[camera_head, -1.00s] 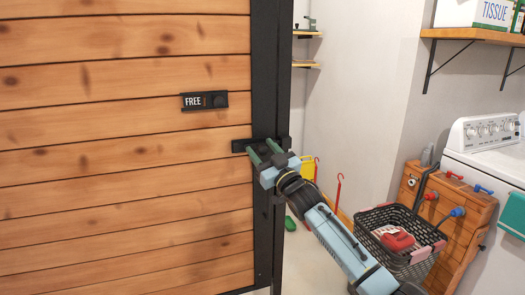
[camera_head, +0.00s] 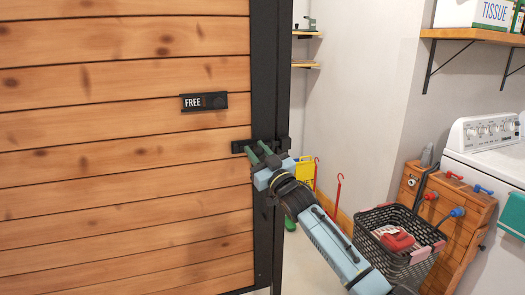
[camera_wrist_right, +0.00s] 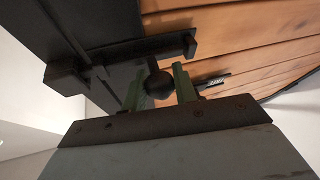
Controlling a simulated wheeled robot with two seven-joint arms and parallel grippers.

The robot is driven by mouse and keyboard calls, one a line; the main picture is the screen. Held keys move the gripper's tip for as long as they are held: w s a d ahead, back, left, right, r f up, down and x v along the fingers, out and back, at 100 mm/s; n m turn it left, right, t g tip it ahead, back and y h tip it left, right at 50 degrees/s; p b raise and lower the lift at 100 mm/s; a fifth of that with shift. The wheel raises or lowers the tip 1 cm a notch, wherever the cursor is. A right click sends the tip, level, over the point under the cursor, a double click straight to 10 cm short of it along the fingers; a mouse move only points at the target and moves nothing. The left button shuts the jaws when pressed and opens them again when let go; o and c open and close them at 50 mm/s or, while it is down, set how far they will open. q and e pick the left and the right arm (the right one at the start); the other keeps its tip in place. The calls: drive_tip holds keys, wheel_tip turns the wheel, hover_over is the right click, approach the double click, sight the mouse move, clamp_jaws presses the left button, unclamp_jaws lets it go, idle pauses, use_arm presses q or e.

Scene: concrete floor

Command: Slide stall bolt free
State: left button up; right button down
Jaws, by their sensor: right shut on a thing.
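The stall door (camera_head: 120,60) of pale planks fills the left of the head view. A black bolt (camera_head: 240,146) lies level across the door's dark edge frame. Its round black knob (camera_wrist_right: 159,84) shows in the right wrist view between the two green fingers. My right gripper (camera_head: 258,150) comes in from the lower right and is shut on the knob. In the head view the fingers hide the knob and the middle of the bolt. A small black sign (camera_head: 205,101) reading FREE is on the door above the bolt. My left gripper is not in view.
A black basket (camera_head: 385,238) with a red item stands at the lower right, near a wooden cabinet (camera_head: 452,210) and a white washer (camera_head: 495,165). A wall shelf (camera_head: 470,37) is above. Yellow and red items stand behind the door's edge.

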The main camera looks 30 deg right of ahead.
sight(243, 154)
drive_tip(key=shift+w+a, duration=0.25)
drive_tip(key=shift+a, duration=0.7)
drive_tip(key=shift+w+a, duration=0.2)
drive_tip(key=shift+a, duration=0.75)
drive_tip(key=c, duration=1.1)
unclamp_jaws()
drive_tip(key=shift+w+a, duration=0.1)
drive_tip(key=shift+a, duration=0.1)
drive_tip(key=shift+d, duration=0.1)
drive_tip(key=v, duration=1.3)
drive_tip(key=shift+s, duration=0.25)
drive_tip(key=shift+f, duration=0.1)
